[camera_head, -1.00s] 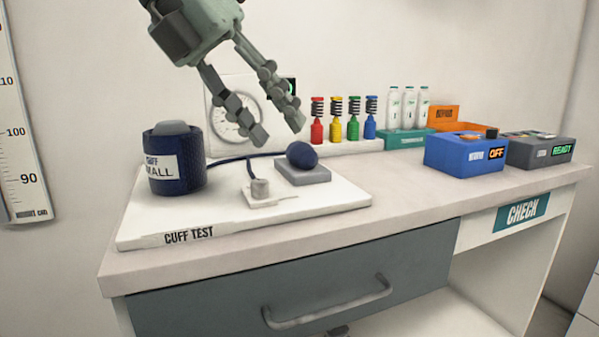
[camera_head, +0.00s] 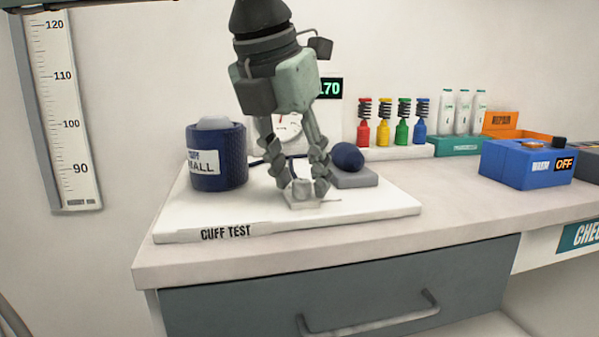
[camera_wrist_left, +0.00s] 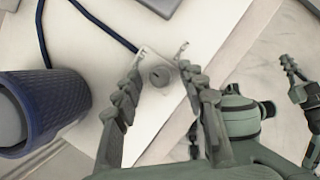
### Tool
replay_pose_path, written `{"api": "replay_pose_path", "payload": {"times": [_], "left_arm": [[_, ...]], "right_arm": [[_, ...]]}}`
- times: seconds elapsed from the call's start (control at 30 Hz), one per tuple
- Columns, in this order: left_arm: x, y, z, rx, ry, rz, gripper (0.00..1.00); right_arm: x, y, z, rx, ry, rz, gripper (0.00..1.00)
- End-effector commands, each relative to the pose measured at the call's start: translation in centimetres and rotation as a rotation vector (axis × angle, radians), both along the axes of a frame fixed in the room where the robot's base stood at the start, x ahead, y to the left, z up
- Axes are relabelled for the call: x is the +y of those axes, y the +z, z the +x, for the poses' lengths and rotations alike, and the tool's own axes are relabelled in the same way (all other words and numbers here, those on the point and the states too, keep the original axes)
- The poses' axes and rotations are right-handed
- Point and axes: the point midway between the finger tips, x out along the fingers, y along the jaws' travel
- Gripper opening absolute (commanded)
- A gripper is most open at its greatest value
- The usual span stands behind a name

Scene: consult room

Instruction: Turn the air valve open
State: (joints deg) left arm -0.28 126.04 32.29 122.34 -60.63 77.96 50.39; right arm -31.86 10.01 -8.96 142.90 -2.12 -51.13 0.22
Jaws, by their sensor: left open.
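The air valve is a small grey round knob on a white square base, on the white cuff test board (camera_head: 385,208). In the head view my left gripper (camera_head: 304,188) points down over it, fingertips at either side, largely hiding the knob. In the left wrist view the knob (camera_wrist_left: 160,76) shows between the open fingers (camera_wrist_left: 162,60), with gaps at both sides; I cannot tell if either finger touches. A blue tube (camera_wrist_left: 103,25) runs to the valve base. Green-grey arm parts and finger-like links, probably my right gripper (camera_wrist_left: 299,105), show at the right of the wrist view.
The blue cuff (camera_head: 217,165) stands left of the valve. The dark blue bulb (camera_head: 348,156) on its grey block is behind right. A dial gauge (camera_head: 288,126) and a display reading 170 (camera_head: 329,88) stand behind. Coloured bottles and a blue box (camera_head: 520,165) are farther right.

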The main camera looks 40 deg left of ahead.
Motion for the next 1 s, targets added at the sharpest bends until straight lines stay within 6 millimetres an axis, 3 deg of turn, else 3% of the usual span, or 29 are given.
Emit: {"api": "replay_pose_path", "payload": {"times": [0.13,0.47,0.77,1.0], "left_arm": [[0.00,0.01,0.00,0.000,0.000,-0.001,0.41],[0.00,0.04,-0.02,0.000,0.000,-0.001,0.00],[0.02,0.07,-0.01,0.000,-0.018,-0.002,0.00],[0.08,0.13,-0.01,0.000,-0.125,-0.002,0.00]], "right_arm": [[0.01,0.01,0.00,0.000,0.000,0.000,0.00],[0.00,-0.01,0.01,0.000,0.000,0.000,0.00],[-0.04,-0.03,-0.04,0.005,-0.001,-0.002,0.00],[-0.54,-0.60,-0.47,0.044,-0.011,-0.015,0.00]]}}
